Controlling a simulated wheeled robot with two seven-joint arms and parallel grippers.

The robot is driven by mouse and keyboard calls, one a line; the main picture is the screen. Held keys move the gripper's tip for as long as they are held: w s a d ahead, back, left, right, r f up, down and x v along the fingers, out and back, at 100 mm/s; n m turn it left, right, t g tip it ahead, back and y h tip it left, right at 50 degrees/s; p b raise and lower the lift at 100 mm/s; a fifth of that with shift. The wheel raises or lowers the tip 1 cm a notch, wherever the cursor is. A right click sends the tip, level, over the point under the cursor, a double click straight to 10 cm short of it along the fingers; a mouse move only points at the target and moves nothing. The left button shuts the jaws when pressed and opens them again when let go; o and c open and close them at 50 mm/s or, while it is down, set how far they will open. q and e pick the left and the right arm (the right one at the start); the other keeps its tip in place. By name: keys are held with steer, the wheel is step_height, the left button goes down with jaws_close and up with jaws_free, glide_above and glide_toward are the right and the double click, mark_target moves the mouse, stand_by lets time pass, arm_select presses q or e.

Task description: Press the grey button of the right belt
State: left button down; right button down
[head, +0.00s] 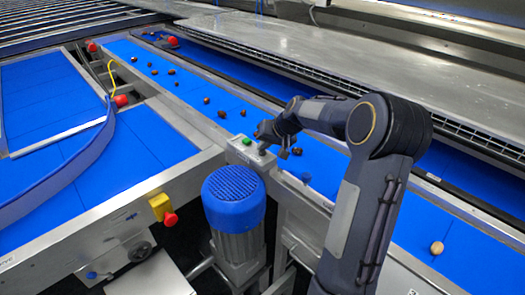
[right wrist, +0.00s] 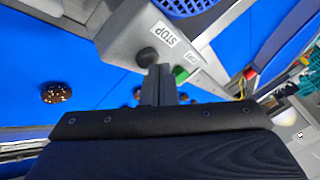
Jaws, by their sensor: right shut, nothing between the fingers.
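The button box (head: 238,154) stands at the near edge of the right belt (head: 312,172). In the right wrist view, the dark grey button (right wrist: 147,57) sits beside a STOP label on the metal box (right wrist: 130,38). A green button (right wrist: 181,74) is on the same box, and also shows in the head view (head: 246,142). My right gripper (head: 264,139) is shut and empty, over the right end of the box. In the right wrist view its fingertips (right wrist: 159,70) are close beside the grey button. I cannot tell whether they touch it. My left gripper is out of view.
Several brown dates lie on the right belt, with one pale date (head: 437,248) at the near right. A blue-topped motor (head: 234,198) stands just in front of the box. A yellow box with a red knob (head: 162,207) is on the left frame.

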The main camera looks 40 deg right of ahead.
mark_target(264, 153)
steer(key=shift+r, duration=0.1)
steer(key=shift+r+p, duration=0.55)
steer(key=shift+r, duration=0.2)
steer(key=shift+r, duration=0.1)
steer(key=shift+r+p, duration=1.75)
steer(key=shift+r, duration=0.7)
